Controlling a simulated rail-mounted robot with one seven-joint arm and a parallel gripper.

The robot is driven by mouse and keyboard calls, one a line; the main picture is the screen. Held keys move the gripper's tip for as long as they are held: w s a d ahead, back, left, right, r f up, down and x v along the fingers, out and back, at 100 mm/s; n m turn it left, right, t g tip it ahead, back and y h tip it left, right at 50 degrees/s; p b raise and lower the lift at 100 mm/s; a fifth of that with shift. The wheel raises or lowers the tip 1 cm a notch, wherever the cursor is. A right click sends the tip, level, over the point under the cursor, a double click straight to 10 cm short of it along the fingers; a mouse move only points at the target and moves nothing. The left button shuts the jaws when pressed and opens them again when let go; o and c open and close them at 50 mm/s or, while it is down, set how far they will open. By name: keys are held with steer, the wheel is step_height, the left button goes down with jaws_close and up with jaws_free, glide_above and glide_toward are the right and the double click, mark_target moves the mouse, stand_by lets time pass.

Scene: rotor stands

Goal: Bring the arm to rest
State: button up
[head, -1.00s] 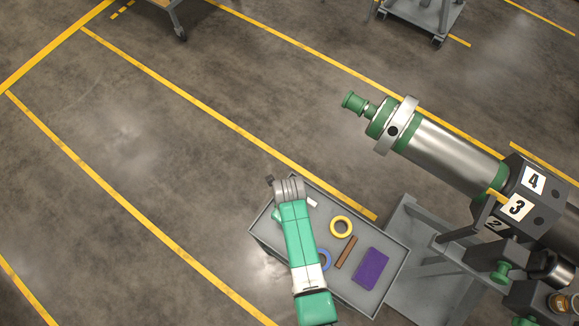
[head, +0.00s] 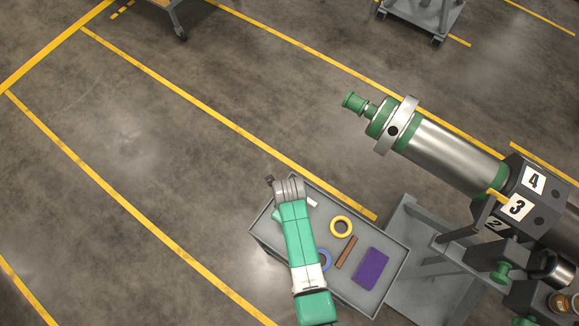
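My green and white arm (head: 297,240) reaches up from the bottom of the head view, over the left part of a grey tray cart (head: 375,303). Its grey ribbed joint (head: 289,189) is at the cart's far left corner.
On the cart lie a yellow ring (head: 341,227), a brown bar (head: 346,252), a purple block (head: 372,268) and a partly hidden blue ring (head: 325,260). A steel and green rotor (head: 450,155) juts from a numbered stand (head: 533,180) at right. The left floor is clear.

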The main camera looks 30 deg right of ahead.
steer(key=shift+r+p, duration=0.35)
stand_by(0.3)
steer(key=c, duration=0.7)
steer(key=shift+o, duration=0.2)
steer(key=shift+r+p, duration=3.5)
steer(key=shift+p, duration=0.05)
